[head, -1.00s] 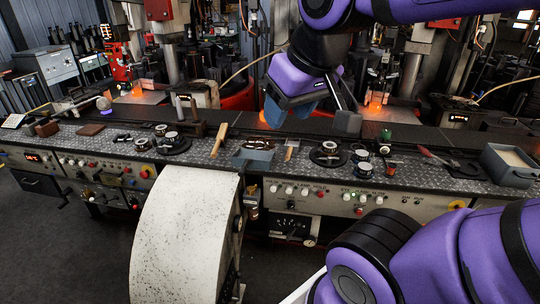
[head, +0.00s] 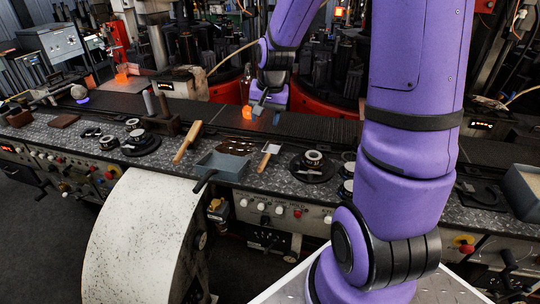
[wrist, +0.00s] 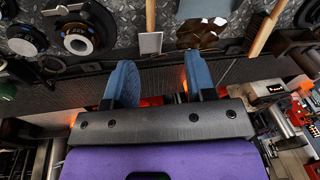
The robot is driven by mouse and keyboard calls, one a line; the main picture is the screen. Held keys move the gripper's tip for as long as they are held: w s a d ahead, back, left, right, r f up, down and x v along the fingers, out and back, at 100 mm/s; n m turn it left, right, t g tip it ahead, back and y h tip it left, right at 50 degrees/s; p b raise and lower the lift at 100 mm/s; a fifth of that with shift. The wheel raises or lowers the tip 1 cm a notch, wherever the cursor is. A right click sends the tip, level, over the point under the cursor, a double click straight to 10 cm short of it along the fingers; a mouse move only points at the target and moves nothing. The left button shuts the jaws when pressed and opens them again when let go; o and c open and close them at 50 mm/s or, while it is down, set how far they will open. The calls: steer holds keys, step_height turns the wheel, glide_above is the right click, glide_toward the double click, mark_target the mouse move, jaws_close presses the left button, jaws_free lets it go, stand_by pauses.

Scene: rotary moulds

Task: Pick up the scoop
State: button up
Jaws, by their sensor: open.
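The scoop (head: 221,165), a grey open pan with a dark handle, lies on the near edge of the metal bench. Its handle points toward the lower left. In the wrist view only a blue-grey part of the scoop (wrist: 208,7) shows at the top edge. My gripper (head: 268,108) is open and empty. It is above the dark strip behind the bench, beyond the scoop and to its right. In the wrist view its blue fingers stand apart, with nothing between the fingertips (wrist: 160,78).
A wooden-handled tool (head: 187,142) lies left of the scoop and a small scraper (head: 268,156) lies right of it. Brown pieces (head: 236,147) lie just behind it. Round black parts (head: 312,163) sit farther right. A large pale curved guard (head: 140,240) stands in front.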

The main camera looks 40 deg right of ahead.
mark_target(266, 157)
steer(key=shift+w+d+f+m+y, duration=0.15)
steer(key=shift+w+d+f+m, duration=0.5)
steer(key=shift+f, duration=2.7)
steer(key=shift+w+d+f+m+y, duration=0.1)
steer(key=shift+w+d+f+m, duration=0.5)
steer(key=shift+f, duration=2.75)
steer(key=shift+w+d+f+m+y, duration=0.25)
steer(key=shift+w+f, duration=0.75)
steer(key=shift+f, duration=2.35)
steer(key=shift+d, duration=0.1)
jaws_close()
